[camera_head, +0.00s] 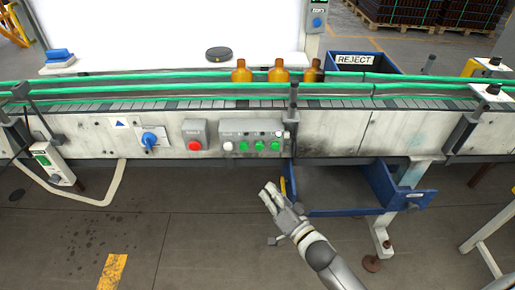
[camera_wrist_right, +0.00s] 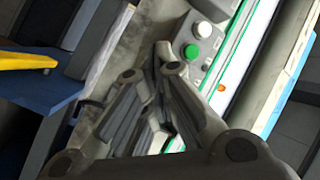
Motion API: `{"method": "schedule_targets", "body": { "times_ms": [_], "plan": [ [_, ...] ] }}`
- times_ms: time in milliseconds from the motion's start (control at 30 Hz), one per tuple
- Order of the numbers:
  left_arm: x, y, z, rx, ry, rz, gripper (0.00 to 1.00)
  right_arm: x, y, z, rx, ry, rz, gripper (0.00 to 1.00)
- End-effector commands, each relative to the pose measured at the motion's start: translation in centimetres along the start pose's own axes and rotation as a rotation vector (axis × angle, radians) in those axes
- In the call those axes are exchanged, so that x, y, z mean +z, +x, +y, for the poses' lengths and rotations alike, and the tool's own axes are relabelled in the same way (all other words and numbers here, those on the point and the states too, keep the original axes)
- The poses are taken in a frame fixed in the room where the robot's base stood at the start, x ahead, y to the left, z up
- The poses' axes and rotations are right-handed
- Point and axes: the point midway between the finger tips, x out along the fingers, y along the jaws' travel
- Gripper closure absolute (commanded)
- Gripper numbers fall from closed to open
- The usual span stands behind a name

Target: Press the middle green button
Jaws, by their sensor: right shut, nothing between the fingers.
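A grey button box (camera_head: 252,134) is on the front of the conveyor. My right gripper (camera_head: 268,190) is shut and empty, below and in front of the box, apart from the buttons. In the right wrist view, the closed fingers (camera_wrist_right: 158,62) show with one green button (camera_wrist_right: 191,51) and a white button (camera_wrist_right: 204,30) beyond them. Which green button this is, I cannot tell. My left gripper is out of view.
A blue bin (camera_head: 385,188) is low at right of my right gripper. Amber bottles (camera_head: 278,72) stand on the conveyor. The floor in front is clear.

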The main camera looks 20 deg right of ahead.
Motion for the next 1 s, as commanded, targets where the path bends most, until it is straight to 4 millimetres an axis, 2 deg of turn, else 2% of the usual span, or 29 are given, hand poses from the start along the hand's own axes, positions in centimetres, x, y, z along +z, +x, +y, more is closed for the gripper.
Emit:
{"method": "schedule_targets", "body": {
  "times_ms": [200, 400, 833, 1000],
  "plan": [
    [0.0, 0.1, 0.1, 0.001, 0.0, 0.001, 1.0, -1.2, 0.9, -3.9, -0.236, 0.147, 0.003, 1.0],
    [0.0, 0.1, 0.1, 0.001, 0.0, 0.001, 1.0, -1.4, 0.9, -5.6, -0.341, 0.218, -0.021, 1.0],
    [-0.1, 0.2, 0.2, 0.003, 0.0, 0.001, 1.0, -1.5, 0.9, -5.8, -0.356, 0.23, -0.026, 1.0],
    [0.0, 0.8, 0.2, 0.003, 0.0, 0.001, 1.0, -1.8, 1.8, -5.3, -0.357, 0.229, -0.025, 1.0]
  ]
}}
